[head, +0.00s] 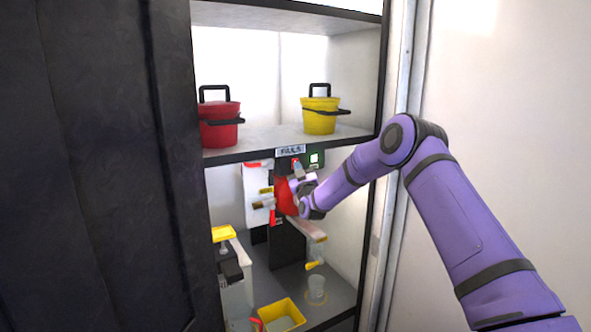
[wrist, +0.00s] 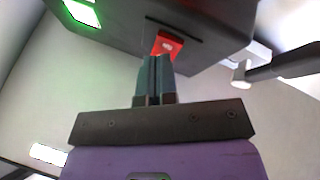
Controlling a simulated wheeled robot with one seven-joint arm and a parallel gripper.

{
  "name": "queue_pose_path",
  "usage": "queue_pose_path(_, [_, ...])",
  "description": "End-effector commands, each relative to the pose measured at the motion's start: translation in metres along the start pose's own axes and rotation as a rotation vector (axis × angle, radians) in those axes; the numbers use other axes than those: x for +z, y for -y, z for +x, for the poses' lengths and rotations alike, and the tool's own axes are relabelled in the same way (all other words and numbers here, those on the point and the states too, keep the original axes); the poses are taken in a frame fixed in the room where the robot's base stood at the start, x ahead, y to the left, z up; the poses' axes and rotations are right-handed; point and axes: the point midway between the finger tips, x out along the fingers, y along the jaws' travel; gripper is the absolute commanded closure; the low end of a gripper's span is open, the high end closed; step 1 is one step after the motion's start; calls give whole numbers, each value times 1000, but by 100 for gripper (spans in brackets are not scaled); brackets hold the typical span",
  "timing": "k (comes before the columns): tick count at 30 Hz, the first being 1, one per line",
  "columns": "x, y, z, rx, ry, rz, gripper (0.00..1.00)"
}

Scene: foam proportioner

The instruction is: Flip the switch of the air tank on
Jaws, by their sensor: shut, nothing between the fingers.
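A red switch (wrist: 168,45) sits on the underside edge of a dark control box (wrist: 210,25) in the wrist view. The switch also shows small in the head view (head: 295,163). My gripper (wrist: 155,62) is shut and empty, with its fingertips right at the switch's lower edge. I cannot tell whether they touch it. A green light (wrist: 83,12) glows on the box beside the switch. In the head view my gripper (head: 297,178) is just below the box, in front of a red part (head: 285,199) that it partly hides.
A red bucket (head: 219,130) and a yellow bucket (head: 319,121) stand on the shelf above. Below are a yellow tray (head: 283,316), a clear cup (head: 317,288) and a yellow-topped container (head: 236,270). A dark door (head: 95,170) stands at left; the cabinet frame (head: 371,215) bounds the right.

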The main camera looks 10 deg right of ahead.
Motion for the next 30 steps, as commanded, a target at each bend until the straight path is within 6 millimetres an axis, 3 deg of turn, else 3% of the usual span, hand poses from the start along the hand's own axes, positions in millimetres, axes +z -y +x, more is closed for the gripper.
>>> queue_pose_path(25, [-7,-7,-12,0,0,0,100])
queue_pose_path(30, [-13,-12,-23,-1,1,0,100])
